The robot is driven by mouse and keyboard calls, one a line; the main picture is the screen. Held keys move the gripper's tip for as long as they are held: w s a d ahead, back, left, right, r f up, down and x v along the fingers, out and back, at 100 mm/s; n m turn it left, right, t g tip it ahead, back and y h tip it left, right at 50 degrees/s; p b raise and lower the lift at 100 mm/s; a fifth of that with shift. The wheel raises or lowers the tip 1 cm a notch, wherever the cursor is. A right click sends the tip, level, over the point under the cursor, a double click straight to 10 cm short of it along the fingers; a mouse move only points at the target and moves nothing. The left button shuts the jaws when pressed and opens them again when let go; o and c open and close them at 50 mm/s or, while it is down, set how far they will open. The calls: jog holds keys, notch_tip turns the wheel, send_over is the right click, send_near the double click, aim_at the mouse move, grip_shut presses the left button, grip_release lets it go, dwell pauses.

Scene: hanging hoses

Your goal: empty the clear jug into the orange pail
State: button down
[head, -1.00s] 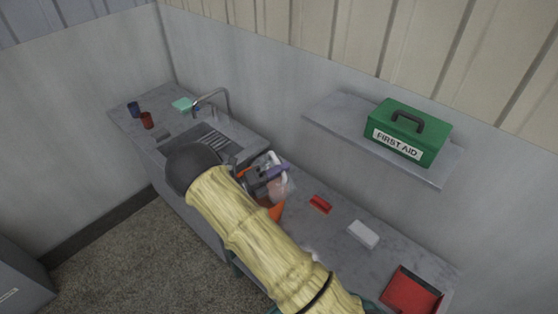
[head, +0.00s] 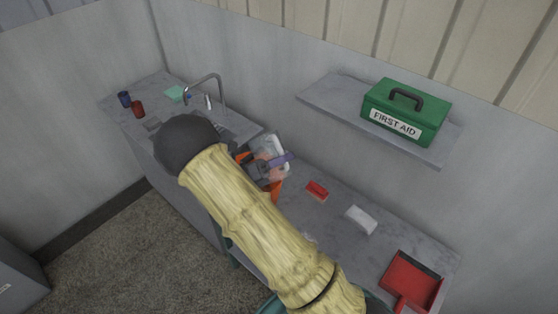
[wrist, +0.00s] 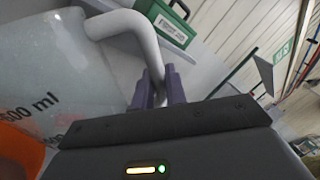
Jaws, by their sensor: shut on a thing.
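The clear jug (head: 270,145) is in my gripper, above or at the orange pail; the arm hides much of both in the head view. My gripper (wrist: 158,88) has its purple fingers shut on the jug's pale handle (wrist: 140,28). In the wrist view the clear wall of the jug (wrist: 45,70) with dark "ml" markings fills the left side. The jug looks tilted against the room. The orange pail (head: 277,188) stands on the counter, partly behind my arm, and its orange side also shows at the lower left of the wrist view (wrist: 18,150). I cannot tell how much the jug holds.
The grey counter (head: 335,240) carries a red brush-like block (head: 317,190), a white block (head: 361,219) and a red dustpan (head: 412,282). A sink tap (head: 205,78) and two cups (head: 138,109) are at the left. A shelf with a green first aid box (head: 405,110) overhangs the right.

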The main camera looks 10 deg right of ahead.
jog(key=shift+s+d+r+m+b, duration=0.1)
jog(key=shift+s+d+m+b, duration=0.05)
jog(key=shift+s+m+b, duration=0.6)
jog(key=shift+s+d+m+b, duration=0.15)
jog(key=shift+s+m+b, duration=0.3)
jog(key=shift+b, duration=0.45)
jog(key=shift+s+d+m+g, duration=0.15)
jog(key=shift+m+g, duration=0.25)
jog(key=shift+m, duration=0.2)
jog(key=shift+s+d+f+m+y+b, duration=0.25)
jog(key=shift+s+m+b, duration=0.45)
jog(key=shift+m, duration=0.35)
jog(key=shift+s+d+f+m+y+b, duration=0.2)
jog(key=shift+s+f+m+y+b, duration=0.15)
jog(key=shift+s+m+b, duration=0.55)
jog(key=shift+s+d+f+m+y+b, duration=0.25)
jog(key=shift+s+m+b, duration=0.25)
jog(key=shift+m, duration=0.75)
jog(key=shift+f, duration=0.1)
